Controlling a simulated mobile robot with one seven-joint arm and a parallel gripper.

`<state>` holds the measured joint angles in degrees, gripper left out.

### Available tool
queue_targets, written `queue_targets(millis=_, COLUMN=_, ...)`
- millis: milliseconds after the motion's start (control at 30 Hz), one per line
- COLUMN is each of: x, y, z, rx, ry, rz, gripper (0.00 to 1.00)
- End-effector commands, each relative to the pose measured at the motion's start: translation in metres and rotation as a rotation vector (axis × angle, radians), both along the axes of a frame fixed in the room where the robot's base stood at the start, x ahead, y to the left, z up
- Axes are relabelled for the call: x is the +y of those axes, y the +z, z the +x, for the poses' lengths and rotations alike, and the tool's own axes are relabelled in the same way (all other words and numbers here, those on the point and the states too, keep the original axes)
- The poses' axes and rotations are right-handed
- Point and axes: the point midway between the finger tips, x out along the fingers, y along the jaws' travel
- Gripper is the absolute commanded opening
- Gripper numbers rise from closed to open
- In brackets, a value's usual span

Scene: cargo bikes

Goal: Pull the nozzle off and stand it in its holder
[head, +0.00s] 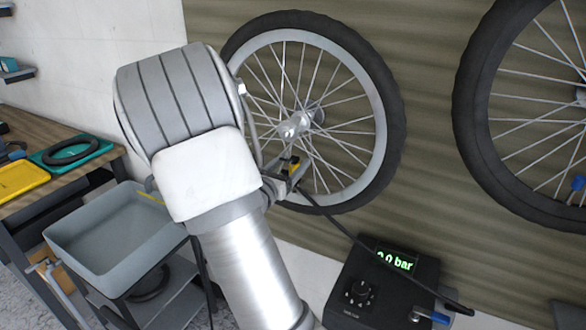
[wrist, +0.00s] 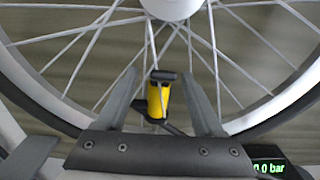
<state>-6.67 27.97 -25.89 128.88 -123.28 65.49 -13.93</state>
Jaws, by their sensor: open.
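The nozzle (head: 293,164) is yellow and black and sits low on the left wheel (head: 394,110), near the rim, with a black hose attached. In the wrist view the nozzle (wrist: 157,98) lies between the two grey fingers of my gripper (wrist: 161,82), with a gap visible on each side. My gripper (head: 286,172) is open around it and partly hidden by my arm in the head view. The valve is hidden, so I cannot tell how the nozzle sits on it. I cannot clearly make out the holder.
A black pump box (head: 385,285) reads 0.0 bar, with a dial and a blue-ended part (head: 440,318) at its right. The hose (head: 340,228) runs down to it. A second wheel (head: 475,110) hangs at right. A grey tray (head: 115,237) stands at left.

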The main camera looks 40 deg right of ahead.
Motion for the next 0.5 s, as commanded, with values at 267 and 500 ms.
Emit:
queue_targets(millis=267, x=0.015, y=-0.001, z=-0.004, rx=0.001, ry=0.004, rz=0.002, gripper=0.69)
queue_targets(millis=500, x=0.065, y=0.0, z=-0.025, rx=0.001, ry=0.006, rz=0.002, gripper=0.69)
